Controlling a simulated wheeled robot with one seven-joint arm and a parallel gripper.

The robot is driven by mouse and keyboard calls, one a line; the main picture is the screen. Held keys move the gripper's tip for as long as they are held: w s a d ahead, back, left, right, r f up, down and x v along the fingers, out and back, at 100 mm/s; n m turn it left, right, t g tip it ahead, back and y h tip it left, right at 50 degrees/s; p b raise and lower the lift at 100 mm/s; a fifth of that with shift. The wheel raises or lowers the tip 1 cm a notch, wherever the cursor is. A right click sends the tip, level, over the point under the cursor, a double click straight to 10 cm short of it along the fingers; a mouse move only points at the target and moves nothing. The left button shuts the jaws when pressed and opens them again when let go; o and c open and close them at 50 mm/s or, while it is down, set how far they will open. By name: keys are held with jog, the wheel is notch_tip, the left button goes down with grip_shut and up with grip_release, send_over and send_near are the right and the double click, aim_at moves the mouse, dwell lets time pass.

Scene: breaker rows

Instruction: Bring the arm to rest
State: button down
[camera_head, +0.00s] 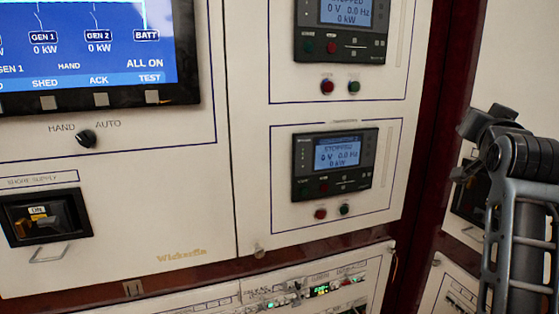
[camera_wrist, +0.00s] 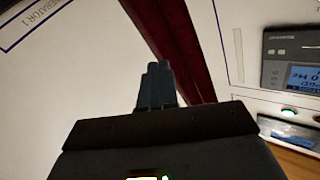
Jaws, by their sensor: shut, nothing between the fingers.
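My gripper (camera_wrist: 155,84) shows in the wrist view with its two dark fingers together and nothing between them. It points at a dark red upright post between white panels and appears apart from it. In the head view my arm (camera_head: 520,215) stands folded at the right edge, in front of the right-hand panel. Which dark part there is the gripper's tip is hard to tell.
A white switchboard carries a large blue screen (camera_head: 80,45), a HAND/AUTO knob (camera_head: 86,138), a shore supply breaker (camera_head: 45,217) and two generator controllers, the lower one (camera_head: 335,163) reading stopped. A lower breaker panel (camera_head: 215,302) has small lit displays. A controller (camera_wrist: 295,70) shows in the wrist view.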

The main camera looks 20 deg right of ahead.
jog(key=s+a+f+n+y, duration=0.2)
jog(key=s+a+f, duration=0.35)
jog(key=f, duration=0.35)
jog(key=s+a+f+n+t+y, duration=0.1)
jog(key=s+a+f+n+y, duration=0.2)
jog(key=a+f, duration=0.45)
jog(key=s+a+f+n+y, duration=0.15)
jog(key=s+a+f, duration=0.35)
jog(key=f, duration=0.6)
jog(key=s+a+f+n+y, duration=0.1)
jog(key=s+a+f+n, duration=0.2)
jog(key=s, duration=0.5)
jog(key=s+a+f+y, duration=0.2)
jog(key=s+a+f, duration=0.15)
jog(key=s, duration=0.35)
jog(key=s+a+r, duration=0.1)
jog(key=s+a, duration=0.1)
jog(key=s, duration=0.3)
jog(key=s+a+r+g+y, duration=0.1)
jog(key=s+a, duration=0.1)
jog(key=s, duration=0.4)
jog(key=s+a+r+n+y, duration=0.1)
jog(key=s+a, duration=0.2)
jog(key=s, duration=0.3)
jog(key=shift+g, duration=0.4)
